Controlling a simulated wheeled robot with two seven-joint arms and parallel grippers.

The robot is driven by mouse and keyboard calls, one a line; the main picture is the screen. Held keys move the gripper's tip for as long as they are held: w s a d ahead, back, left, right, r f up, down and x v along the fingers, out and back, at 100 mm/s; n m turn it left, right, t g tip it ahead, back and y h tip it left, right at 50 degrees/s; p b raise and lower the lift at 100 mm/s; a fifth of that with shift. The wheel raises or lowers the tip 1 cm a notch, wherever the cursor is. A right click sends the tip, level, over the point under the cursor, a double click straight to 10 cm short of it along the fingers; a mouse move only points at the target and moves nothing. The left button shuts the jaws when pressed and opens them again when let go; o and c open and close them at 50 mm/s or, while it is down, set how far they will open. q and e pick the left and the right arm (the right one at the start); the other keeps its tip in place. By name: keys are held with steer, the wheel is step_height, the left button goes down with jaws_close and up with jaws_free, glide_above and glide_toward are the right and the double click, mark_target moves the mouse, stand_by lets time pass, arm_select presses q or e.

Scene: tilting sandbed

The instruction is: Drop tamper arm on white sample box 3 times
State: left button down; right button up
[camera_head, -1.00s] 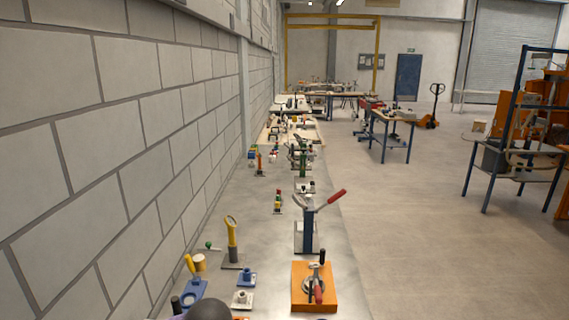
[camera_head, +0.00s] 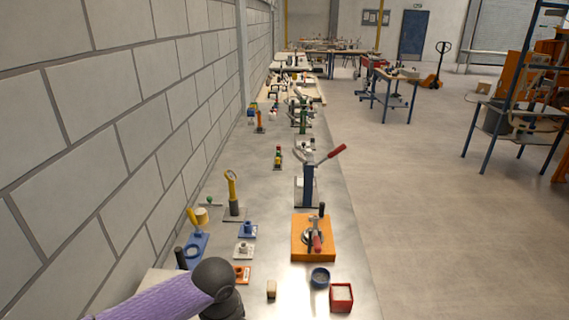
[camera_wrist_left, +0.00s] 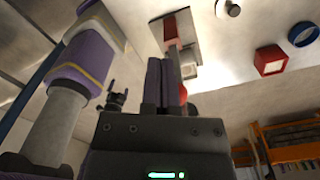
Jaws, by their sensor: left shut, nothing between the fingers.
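My left gripper (camera_wrist_left: 165,68) shows in the wrist view with its dark fingers closed together and nothing between them. Beyond its tips is a device with a red bar (camera_wrist_left: 170,30) on a pale plate (camera_wrist_left: 187,72); it may be the tamper, but the fingers partly cover it. My right gripper is in neither view.
An open red box (camera_head: 342,297) with pale contents and a blue round cup (camera_head: 320,278) stand near the bench front. Behind them is an orange board (camera_head: 327,248) with a clamp. Small blue, white and orange fixtures stand left. The block wall borders the bench's left side.

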arm_select(q)
steer(key=shift+s+d, duration=0.1)
steer(key=shift+d, duration=3.35)
